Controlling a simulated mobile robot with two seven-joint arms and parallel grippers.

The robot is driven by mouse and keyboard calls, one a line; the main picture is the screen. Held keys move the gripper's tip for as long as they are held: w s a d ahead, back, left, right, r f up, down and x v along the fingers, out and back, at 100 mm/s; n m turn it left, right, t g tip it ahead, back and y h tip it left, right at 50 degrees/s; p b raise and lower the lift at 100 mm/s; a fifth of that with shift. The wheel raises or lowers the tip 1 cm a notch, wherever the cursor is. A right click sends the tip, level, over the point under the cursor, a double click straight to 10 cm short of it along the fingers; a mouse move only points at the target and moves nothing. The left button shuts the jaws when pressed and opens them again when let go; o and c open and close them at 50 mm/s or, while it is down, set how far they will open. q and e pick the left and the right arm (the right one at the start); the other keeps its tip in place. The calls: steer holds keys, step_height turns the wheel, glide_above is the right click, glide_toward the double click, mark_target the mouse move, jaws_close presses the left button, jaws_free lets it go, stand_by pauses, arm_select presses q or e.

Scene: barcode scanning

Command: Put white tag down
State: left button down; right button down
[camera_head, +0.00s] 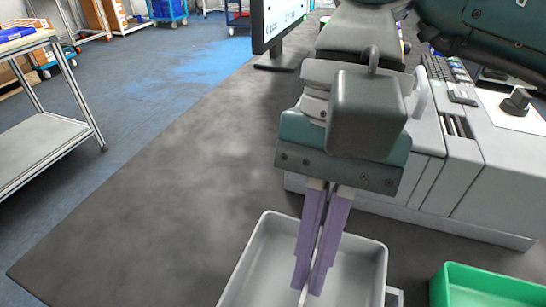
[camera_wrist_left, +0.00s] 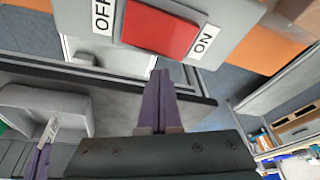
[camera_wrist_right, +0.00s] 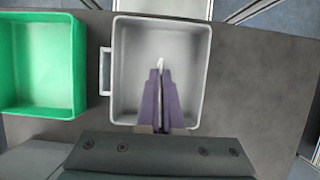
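The white tag (camera_head: 303,296) is a thin strip pinched between the purple fingertips of my right gripper (camera_head: 315,278). That gripper points down over a light grey tray (camera_head: 261,248). In the right wrist view the tag (camera_wrist_right: 160,64) sticks out past the shut fingers (camera_wrist_right: 160,78), inside the outline of the tray (camera_wrist_right: 205,70). I cannot tell whether the tag touches the tray floor. The left wrist view shows the tag (camera_wrist_left: 50,128) in front of the tray (camera_wrist_left: 75,105). My left gripper (camera_wrist_left: 161,78) is shut with nothing visible in it, and is outside the head view.
A green bin (camera_head: 490,285) stands right of the tray in the head view. Grey counter equipment (camera_head: 480,175) and a monitor (camera_head: 280,20) stand behind. The dark tabletop (camera_head: 170,200) left of the tray is clear. A red ON/OFF switch (camera_wrist_left: 160,30) fills the upper left wrist view.

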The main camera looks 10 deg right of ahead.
steer(key=shift+f, duration=0.2)
steer(key=shift+f, duration=0.1)
